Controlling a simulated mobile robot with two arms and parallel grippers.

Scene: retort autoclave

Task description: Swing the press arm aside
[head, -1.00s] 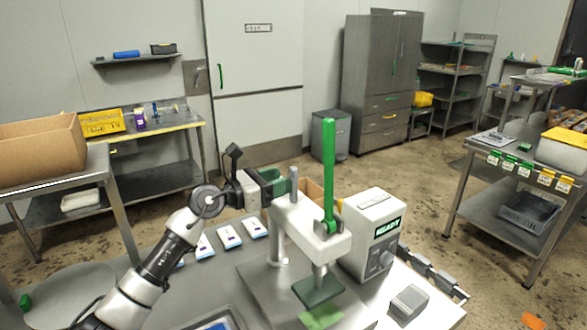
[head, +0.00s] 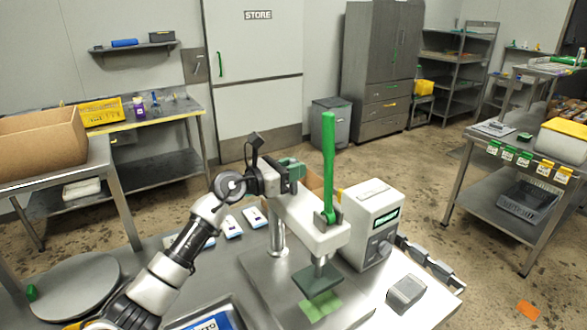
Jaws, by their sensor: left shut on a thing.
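The press arm (head: 312,228) is a white beam on a metal post, with a tall green lever (head: 328,165) at its front end. Its dark green pad (head: 318,280) hangs above a lighter green patch (head: 319,306) on the metal base plate (head: 262,288). My left gripper (head: 292,172) is at the back end of the beam, with green fingers shut on the upright peg of the press arm. The fingers mostly hide the peg. My right gripper is not in view.
A white control box (head: 371,226) with a lit display stands close to the right of the press. A grey block (head: 406,292) lies in front of it. Several white-and-blue packets (head: 232,227) lie left of the post. A tray (head: 208,318) is at the front.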

